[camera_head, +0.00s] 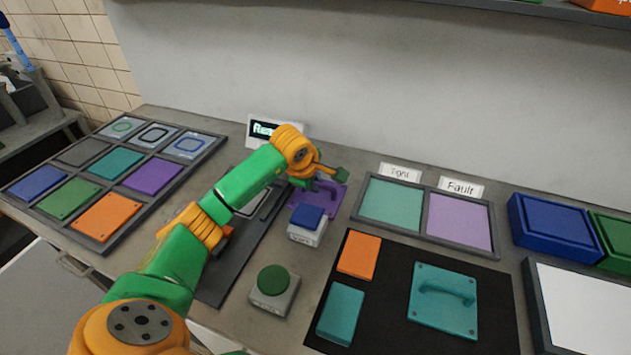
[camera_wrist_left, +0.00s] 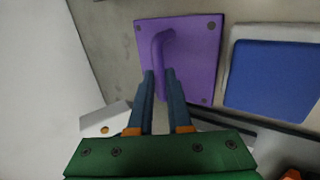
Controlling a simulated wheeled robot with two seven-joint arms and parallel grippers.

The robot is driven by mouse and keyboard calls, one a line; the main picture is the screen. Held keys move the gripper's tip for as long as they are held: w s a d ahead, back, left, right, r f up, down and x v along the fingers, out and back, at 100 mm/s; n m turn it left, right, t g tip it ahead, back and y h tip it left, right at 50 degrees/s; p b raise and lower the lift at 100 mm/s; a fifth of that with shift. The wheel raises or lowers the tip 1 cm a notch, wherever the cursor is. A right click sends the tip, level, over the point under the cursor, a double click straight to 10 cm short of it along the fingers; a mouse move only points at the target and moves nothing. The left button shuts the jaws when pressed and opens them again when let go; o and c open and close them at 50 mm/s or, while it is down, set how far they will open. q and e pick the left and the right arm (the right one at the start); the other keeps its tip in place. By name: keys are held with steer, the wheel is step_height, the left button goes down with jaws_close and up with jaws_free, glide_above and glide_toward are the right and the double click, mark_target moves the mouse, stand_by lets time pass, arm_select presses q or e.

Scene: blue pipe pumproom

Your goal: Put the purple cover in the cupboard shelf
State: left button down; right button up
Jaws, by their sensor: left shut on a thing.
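The purple cover (camera_head: 316,199) is a square plate with corner screws and a raised bar handle. It is at the back of the bench, behind a small box with a blue button. My left gripper (camera_head: 329,178) is at the cover's handle. In the left wrist view the purple cover (camera_wrist_left: 200,62) fills the upper middle, and the fingers of my left gripper (camera_wrist_left: 159,75) are shut on its handle. I cannot tell whether the cover touches the bench. A dark shelf edge (camera_head: 540,8) crosses the top right; I cannot tell whether it is the cupboard shelf. My right gripper is not in view.
A blue-button box (camera_head: 307,223) stands close in front of the cover, and a green-button box (camera_head: 274,291) nearer me. A "Tight"/"Fault" tray (camera_head: 424,233) lies to the right, above a black mat (camera_head: 388,300) with a teal cover (camera_head: 443,300). A framed colour tray (camera_head: 100,244) lies left.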

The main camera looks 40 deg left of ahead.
arm_select(q)
steer(key=c, duration=0.8)
jaws_free()
steer(key=shift+c, duration=0.2)
